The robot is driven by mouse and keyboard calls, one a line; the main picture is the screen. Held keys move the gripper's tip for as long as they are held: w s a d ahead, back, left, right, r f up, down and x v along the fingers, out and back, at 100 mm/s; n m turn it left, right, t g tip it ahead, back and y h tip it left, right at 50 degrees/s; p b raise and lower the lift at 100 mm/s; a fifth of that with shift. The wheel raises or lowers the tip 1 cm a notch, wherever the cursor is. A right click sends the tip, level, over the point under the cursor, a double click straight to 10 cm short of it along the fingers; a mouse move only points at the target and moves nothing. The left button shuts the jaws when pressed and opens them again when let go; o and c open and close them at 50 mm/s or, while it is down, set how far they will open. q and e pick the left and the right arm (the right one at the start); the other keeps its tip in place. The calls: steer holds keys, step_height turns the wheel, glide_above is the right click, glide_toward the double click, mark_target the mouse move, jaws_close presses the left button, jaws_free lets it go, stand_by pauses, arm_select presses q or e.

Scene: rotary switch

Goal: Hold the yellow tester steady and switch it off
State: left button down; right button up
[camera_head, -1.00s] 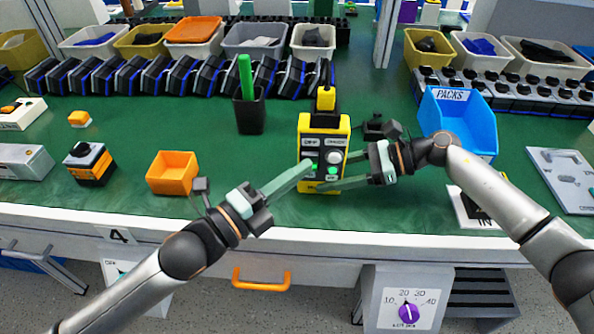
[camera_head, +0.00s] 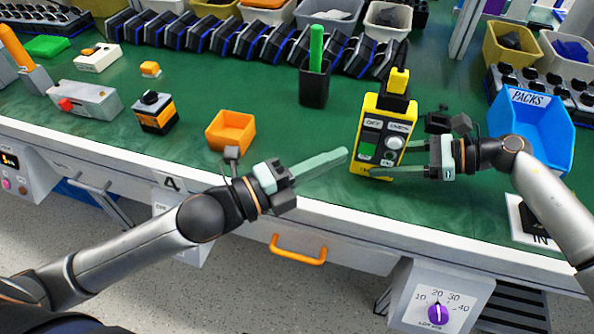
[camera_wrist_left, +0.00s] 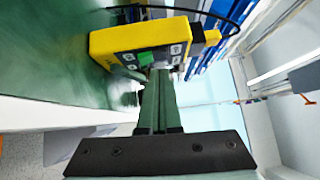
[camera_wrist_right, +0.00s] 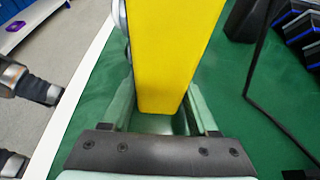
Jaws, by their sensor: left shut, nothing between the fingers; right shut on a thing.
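The yellow tester (camera_head: 383,101) stands upright near the bench's front edge, with a black face, a light round knob (camera_head: 396,143), a green square (camera_head: 367,151) and labels. My right gripper (camera_head: 392,158) is shut on the tester from the right. In the right wrist view the tester's yellow body (camera_wrist_right: 175,50) sits between the fingers. My left gripper (camera_head: 345,153) is shut and empty, its tips just left of the tester, seemingly apart from it. The left wrist view shows the tester (camera_wrist_left: 112,41) beyond the shut fingers. The knob's exact setting is too small to read.
An orange bin (camera_head: 230,133) is to the left, a blue PACKS bin (camera_head: 533,135) to the right. A small dark object (camera_head: 440,122) lies behind my right gripper.

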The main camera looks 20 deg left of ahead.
arm_select(q)
steer(key=v, duration=0.7)
steer(key=shift+s, duration=0.2)
arm_select(e)
steer(key=o, duration=1.5)
steer(key=shift+d, duration=0.1)
